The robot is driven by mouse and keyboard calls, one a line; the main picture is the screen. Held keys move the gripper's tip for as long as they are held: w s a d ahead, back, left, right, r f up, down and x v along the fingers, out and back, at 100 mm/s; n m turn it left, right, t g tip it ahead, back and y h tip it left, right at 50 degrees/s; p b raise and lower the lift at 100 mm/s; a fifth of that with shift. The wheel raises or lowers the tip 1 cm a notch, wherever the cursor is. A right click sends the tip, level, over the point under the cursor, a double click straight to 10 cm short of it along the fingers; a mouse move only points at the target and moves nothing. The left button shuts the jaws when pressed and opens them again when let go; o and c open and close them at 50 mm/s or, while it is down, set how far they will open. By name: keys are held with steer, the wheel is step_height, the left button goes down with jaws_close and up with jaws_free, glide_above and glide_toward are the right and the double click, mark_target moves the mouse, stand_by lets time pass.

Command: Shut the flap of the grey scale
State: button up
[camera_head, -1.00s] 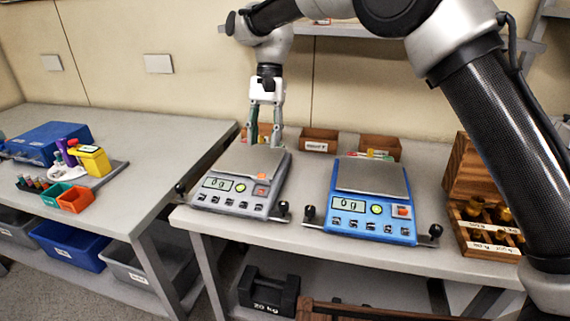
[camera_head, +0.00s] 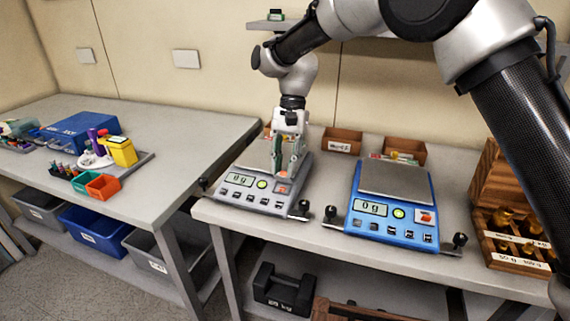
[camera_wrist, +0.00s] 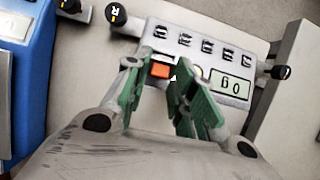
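The grey scale (camera_head: 240,189) stands on the table, its display reading 0 g. Its orange button (camera_head: 282,189) is at the right of its front panel, and the button also shows in the wrist view (camera_wrist: 160,70). I cannot clearly make out the flap or how far it stands open. My gripper (camera_head: 283,174) points down over the right part of the grey scale, just behind the button. In the wrist view its two green fingers (camera_wrist: 155,65) are apart, with the button showing between their tips. They hold nothing visible. My gripper hides part of the weighing plate.
A blue scale (camera_head: 390,207) stands to the right, with a wooden weight box (camera_head: 510,240) beyond it. Small brown bins (camera_head: 342,141) line the back. Black knobs (camera_head: 304,206) stick out at the grey scale's front corners. A side table (camera_head: 190,135) is at the left.

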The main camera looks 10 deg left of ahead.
jaws_close()
steer(key=shift+s, duration=0.1)
steer(key=shift+s+t, duration=0.4)
steer(key=shift+t, duration=0.4)
steer(key=shift+s+t, duration=0.35)
steer(key=shift+t, duration=0.45)
steer(key=t, duration=0.1)
steer(key=s+t, duration=0.1)
steer(key=t, duration=0.1)
steer(key=shift+s+a+f+t+h, duration=0.1)
steer(key=shift+s+f+t+h, duration=0.2)
steer(key=shift+f, duration=0.05)
steer(key=t, duration=0.1)
steer(key=s+f+t, duration=0.1)
steer(key=t, duration=0.1)
steer(key=shift+s+f+t, duration=0.1)
steer(key=shift+s+t, duration=0.1)
steer(key=shift+t, duration=0.1)
steer(key=shift+s+a+f+t, duration=0.15)
steer(key=shift+f+t, duration=0.1)
steer(key=shift+t, duration=0.45)
steer(key=shift+s+d+f+t, duration=0.1)
steer(key=shift+f+t, duration=0.15)
steer(key=shift+t, duration=0.45)
steer(key=shift+s+a+f+t, duration=0.15)
steer(key=shift+f+t, duration=0.1)
steer(key=shift+t, duration=0.45)
steer(key=shift+d+h, duration=0.1)
steer(key=shift+h, duration=0.2)
